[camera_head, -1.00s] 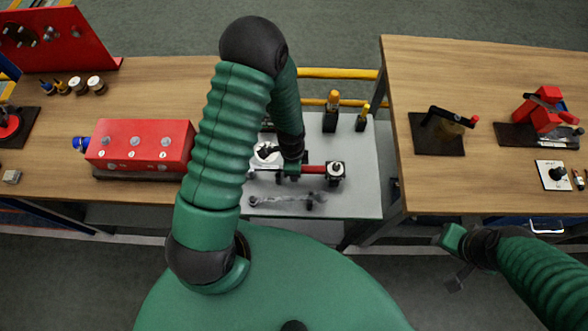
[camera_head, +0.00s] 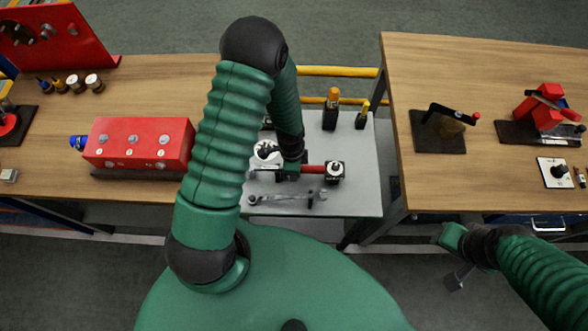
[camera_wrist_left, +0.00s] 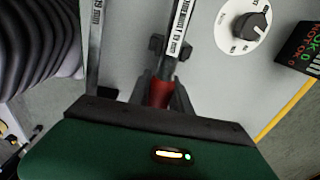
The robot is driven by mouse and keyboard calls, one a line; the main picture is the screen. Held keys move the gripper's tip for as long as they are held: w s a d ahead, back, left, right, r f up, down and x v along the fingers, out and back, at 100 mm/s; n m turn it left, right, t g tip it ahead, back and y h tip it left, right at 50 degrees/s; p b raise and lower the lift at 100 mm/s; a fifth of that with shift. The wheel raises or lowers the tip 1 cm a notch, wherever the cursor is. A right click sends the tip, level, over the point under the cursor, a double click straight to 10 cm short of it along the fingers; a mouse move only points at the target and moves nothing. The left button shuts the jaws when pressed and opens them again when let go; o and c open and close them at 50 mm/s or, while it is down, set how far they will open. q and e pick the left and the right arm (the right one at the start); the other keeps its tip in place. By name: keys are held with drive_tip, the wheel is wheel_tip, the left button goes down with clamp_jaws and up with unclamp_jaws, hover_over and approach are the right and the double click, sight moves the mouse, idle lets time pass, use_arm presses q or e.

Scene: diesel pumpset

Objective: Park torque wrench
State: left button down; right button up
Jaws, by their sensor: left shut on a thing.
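The torque wrench has a red handle (camera_head: 313,169) and a grey labelled shaft (camera_wrist_left: 181,28). It lies low along the grey cart top, handle to the right in the head view. My left gripper (camera_head: 290,169) is shut around the red part, which also shows between its fingers in the left wrist view (camera_wrist_left: 160,92). The shaft passes a dark forked holder (camera_wrist_left: 157,45); I cannot tell whether it rests in it. A black block (camera_head: 335,172) stands at the handle's right end. My right gripper (camera_head: 455,240) hangs off the right bench's front edge; its jaws are unclear.
A spanner (camera_head: 283,198) lies in front of the torque wrench on the cart top (camera_head: 355,195). A white dial (camera_wrist_left: 243,26) is close behind the shaft. Two yellow-topped tools (camera_head: 331,108) stand at the back. A red pump block (camera_head: 138,143) is on the left bench.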

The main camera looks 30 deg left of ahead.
use_arm(q)
drive_tip(key=shift+f, duration=0.35)
drive_tip(key=c, duration=1.1)
unclamp_jaws()
wheel_tip(320, 180, up, 17)
drive_tip(key=p, duration=0.1)
drive_tip(key=shift+a, duration=0.25)
drive_tip(key=shift+s+f, duration=0.1)
drive_tip(key=s+d+r+n+t, duration=0.2)
drive_tip(key=s+d+r+n, duration=0.2)
drive_tip(key=n, duration=0.7)
drive_tip(key=shift+d+r+n, duration=0.3)
drive_tip(key=shift+r+n, duration=0.1)
drive_tip(key=shift+r, duration=0.65)
